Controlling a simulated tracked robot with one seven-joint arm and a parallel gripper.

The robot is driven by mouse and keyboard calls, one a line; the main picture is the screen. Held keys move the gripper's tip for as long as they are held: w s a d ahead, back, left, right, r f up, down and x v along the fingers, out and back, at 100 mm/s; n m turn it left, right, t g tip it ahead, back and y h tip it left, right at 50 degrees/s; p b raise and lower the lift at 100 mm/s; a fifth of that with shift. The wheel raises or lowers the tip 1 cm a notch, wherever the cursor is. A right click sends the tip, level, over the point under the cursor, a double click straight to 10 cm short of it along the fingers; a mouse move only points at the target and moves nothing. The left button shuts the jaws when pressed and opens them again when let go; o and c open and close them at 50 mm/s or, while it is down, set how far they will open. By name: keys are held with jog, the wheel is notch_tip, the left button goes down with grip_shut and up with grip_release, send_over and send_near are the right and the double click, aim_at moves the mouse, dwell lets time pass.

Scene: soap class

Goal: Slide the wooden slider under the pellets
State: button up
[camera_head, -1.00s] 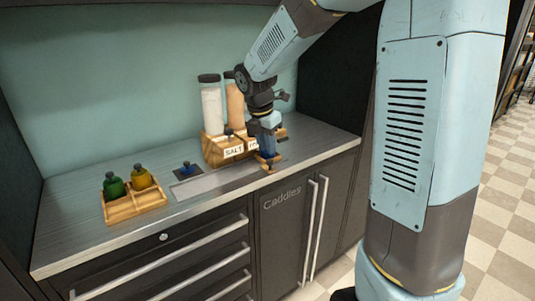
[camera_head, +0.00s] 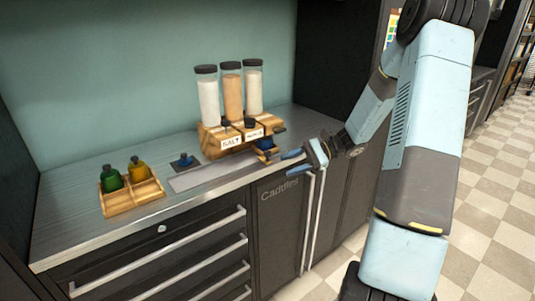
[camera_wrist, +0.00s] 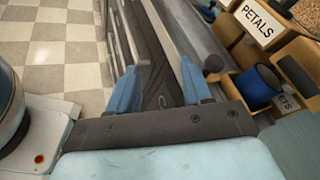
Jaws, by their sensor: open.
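The wooden slider (camera_head: 268,157) holds a blue cup and sits at the right end of the wooden dispenser stand (camera_head: 208,140). Three clear canisters with dark lids stand on the dispenser; the rightmost (camera_head: 253,92) is above the slider's end and holds pale contents. My gripper (camera_head: 293,162) is open and empty, in front of the counter edge and apart from the slider. Its fingers (camera_wrist: 158,78) show nothing between them.
A wooden caddy (camera_head: 146,196) with green and yellow bottles stands on the left of the counter. A blue-topped item (camera_head: 183,160) sits on a dark pad, behind a flat grey strip (camera_head: 200,176). Cabinet handles (camera_head: 308,225) run below the counter. Counter right of the dispenser is clear.

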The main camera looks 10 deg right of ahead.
aim_at(267, 152)
jog(key=w+d+m+t+y, duration=0.25)
jog(key=d+m+t, duration=0.4)
jog(key=m, duration=0.35)
jog(key=shift+g+h, duration=0.25)
jog(key=shift+h, duration=0.1)
jog(key=x, duration=1.4)
jog(key=shift+w+d+r, duration=0.15)
jog(key=shift+w, duration=0.05)
grip_shut()
